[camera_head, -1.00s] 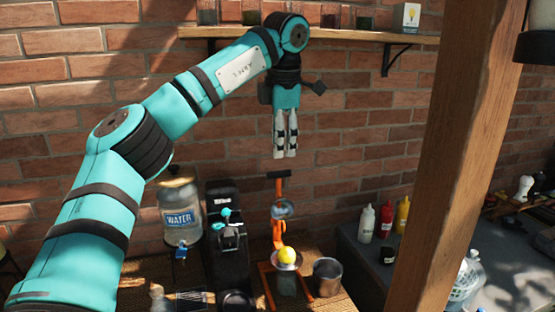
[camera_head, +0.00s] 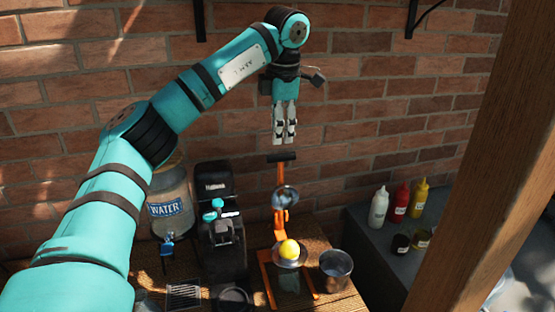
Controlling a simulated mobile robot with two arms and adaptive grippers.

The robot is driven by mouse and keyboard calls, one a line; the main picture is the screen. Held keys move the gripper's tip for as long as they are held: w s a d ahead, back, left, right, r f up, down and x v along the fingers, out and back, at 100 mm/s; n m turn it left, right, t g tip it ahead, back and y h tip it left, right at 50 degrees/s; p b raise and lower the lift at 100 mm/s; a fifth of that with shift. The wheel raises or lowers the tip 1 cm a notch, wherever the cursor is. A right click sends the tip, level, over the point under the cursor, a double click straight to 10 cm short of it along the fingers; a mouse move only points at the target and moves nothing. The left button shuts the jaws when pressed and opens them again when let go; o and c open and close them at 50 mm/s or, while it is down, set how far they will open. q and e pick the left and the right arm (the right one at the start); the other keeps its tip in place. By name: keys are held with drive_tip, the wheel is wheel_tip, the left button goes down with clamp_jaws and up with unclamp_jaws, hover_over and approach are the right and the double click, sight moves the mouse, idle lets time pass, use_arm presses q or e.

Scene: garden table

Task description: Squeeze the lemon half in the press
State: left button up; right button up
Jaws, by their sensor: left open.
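The orange press (camera_head: 280,225) stands on the wooden table. Its lever is raised, with a dark grip (camera_head: 281,158) at the top and a rounded metal pressing head (camera_head: 285,197) below. The yellow lemon half (camera_head: 289,249) sits in the press's metal cup, apart from the pressing head. A clear glass (camera_head: 289,281) appears to stand below the cup. My left gripper (camera_head: 284,140) points down, open and empty, just above the dark grip in the picture. Whether they touch in depth is hard to tell. My right gripper is not in view.
A metal cup (camera_head: 336,268) stands right of the press. A black coffee machine (camera_head: 222,222) and a water jar (camera_head: 170,205) are on the left. Squeeze bottles (camera_head: 378,208) stand on the grey counter. A wooden post (camera_head: 487,155) crosses the right side, and a brick wall stands behind.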

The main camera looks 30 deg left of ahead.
sight(277, 156)
use_arm(q)
drive_tip(key=f, duration=0.1)
drive_tip(key=f+p, duration=0.1)
drive_tip(key=f, duration=0.1)
drive_tip(key=w+a+f, duration=0.1)
drive_tip(key=f, duration=0.1)
drive_tip(key=shift+f+p, duration=0.2)
drive_tip(key=shift+p, duration=0.2)
wheel_tip(277, 156, down, 3)
drive_tip(key=shift+a+p, duration=0.15)
drive_tip(key=shift+p, duration=0.3)
drive_tip(key=shift+w+a+f, duration=0.1)
drive_tip(key=shift+w+f, duration=0.05)
drive_tip(key=shift+f, duration=0.25)
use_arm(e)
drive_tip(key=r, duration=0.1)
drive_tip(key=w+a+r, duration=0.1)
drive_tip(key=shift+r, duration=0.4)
use_arm(q)
drive_tip(key=shift+c, duration=0.4)
drive_tip(key=shift+r, duration=0.1)
clamp_jaws()
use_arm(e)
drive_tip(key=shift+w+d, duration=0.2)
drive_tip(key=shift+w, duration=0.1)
